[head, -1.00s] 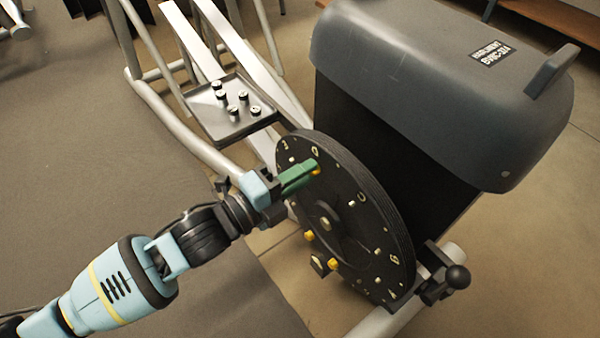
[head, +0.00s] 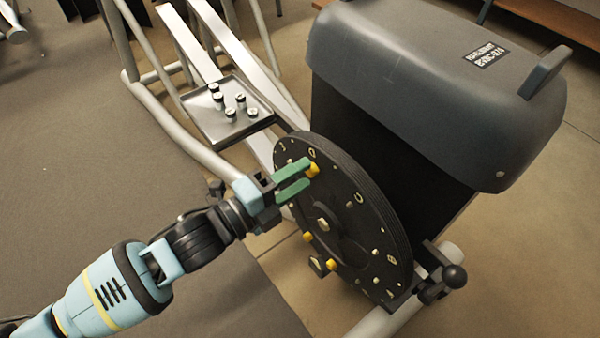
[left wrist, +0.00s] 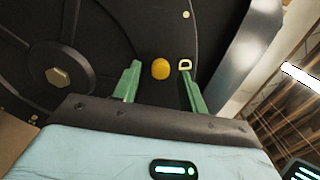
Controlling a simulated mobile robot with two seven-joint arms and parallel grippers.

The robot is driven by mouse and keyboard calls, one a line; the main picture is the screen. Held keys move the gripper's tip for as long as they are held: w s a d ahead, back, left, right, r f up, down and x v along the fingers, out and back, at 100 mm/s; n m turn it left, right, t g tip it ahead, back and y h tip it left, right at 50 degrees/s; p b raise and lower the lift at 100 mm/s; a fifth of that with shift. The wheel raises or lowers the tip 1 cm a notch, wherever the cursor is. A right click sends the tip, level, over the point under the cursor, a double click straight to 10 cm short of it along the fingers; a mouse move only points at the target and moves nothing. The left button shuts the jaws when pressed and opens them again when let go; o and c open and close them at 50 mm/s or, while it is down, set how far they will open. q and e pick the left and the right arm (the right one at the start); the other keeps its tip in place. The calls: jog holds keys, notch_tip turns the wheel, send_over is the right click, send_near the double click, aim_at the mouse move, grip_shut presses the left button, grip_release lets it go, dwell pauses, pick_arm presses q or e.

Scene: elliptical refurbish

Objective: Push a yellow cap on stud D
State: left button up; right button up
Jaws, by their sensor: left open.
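The black disc (head: 345,200) stands tilted on the machine, with pale letters and small studs around its face. A yellow cap (head: 313,170) sits on the disc's upper part. In the left wrist view this yellow cap (left wrist: 160,69) is beside a pale letter D (left wrist: 185,65), and the stud under it is hidden. My left gripper (head: 304,178) is open, its green fingers on either side of the cap with gaps visible in the left wrist view (left wrist: 160,80). Two more yellow caps, one at the left (head: 308,237) and one lower (head: 332,264), are on the disc. My right gripper is not in view.
A grey tray (head: 200,122) with several small black, pale-topped pieces sits on the frame behind the disc. The grey machine housing (head: 430,90) rises at the right. A black knob (head: 455,277) sticks out at the lower right. Open floor lies at the left.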

pick_arm(q)
jog(key=p+v, duration=0.1)
jog(key=v, duration=0.5)
jog(key=shift+s+a+p, duration=0.25)
jog(key=shift+a+p, duration=0.05)
jog(key=shift+p, duration=0.1)
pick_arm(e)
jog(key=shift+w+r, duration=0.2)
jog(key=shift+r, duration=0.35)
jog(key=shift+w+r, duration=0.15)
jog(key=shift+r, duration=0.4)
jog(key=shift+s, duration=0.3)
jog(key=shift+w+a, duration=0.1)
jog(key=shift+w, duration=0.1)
